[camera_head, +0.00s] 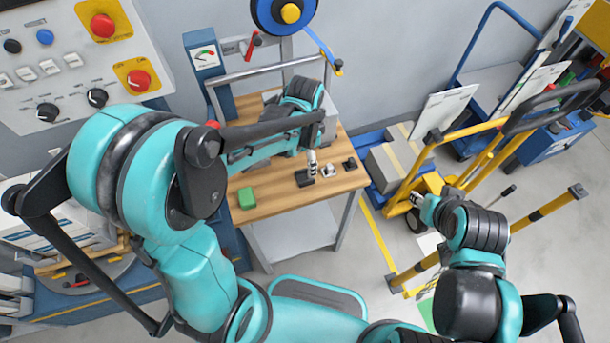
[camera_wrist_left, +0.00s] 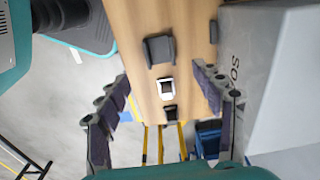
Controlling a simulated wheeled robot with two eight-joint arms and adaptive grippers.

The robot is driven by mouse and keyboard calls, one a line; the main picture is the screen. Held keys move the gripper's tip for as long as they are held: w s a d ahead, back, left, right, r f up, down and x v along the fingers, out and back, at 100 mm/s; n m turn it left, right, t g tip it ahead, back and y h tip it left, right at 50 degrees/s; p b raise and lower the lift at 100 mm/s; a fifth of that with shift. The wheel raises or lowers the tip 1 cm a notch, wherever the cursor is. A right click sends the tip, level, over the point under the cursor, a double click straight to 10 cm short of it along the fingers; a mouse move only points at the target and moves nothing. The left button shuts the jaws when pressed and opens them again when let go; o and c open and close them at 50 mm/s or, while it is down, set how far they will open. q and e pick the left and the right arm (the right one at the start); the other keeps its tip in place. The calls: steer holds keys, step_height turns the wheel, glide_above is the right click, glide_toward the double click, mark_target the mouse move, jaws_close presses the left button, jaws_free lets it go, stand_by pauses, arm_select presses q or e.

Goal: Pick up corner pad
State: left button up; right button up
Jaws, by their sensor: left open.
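Small pieces stand in a row on the wooden bench (camera_head: 270,205): a dark grey angled piece (camera_head: 304,179), a white piece with a dark middle (camera_head: 329,171) and a black piece (camera_head: 350,163). I cannot tell for sure which is the corner pad; the dark angled piece (camera_wrist_left: 159,50) looks most like one. The white piece (camera_wrist_left: 167,88) and black piece (camera_wrist_left: 170,113) also show in the left wrist view. My left gripper (camera_head: 312,163) is open and empty above the row, its fingers (camera_wrist_left: 160,78) spread to either side. My right gripper (camera_head: 420,202) is by the yellow cart, its opening unclear.
A grey lettered box (camera_wrist_left: 285,80) stands close beside my left gripper's right finger. A yellow cart (camera_head: 427,184) with a carton (camera_head: 390,165) stands right of the bench. A control panel (camera_head: 70,60) is at upper left.

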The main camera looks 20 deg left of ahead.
mark_target(305, 178)
arm_select(q)
step_height(305, 178, down, 8)
steer(key=b, duration=0.3)
steer(key=shift+a+f, duration=0.1)
steer(key=shift+f, duration=0.15)
steer(key=c, duration=1)
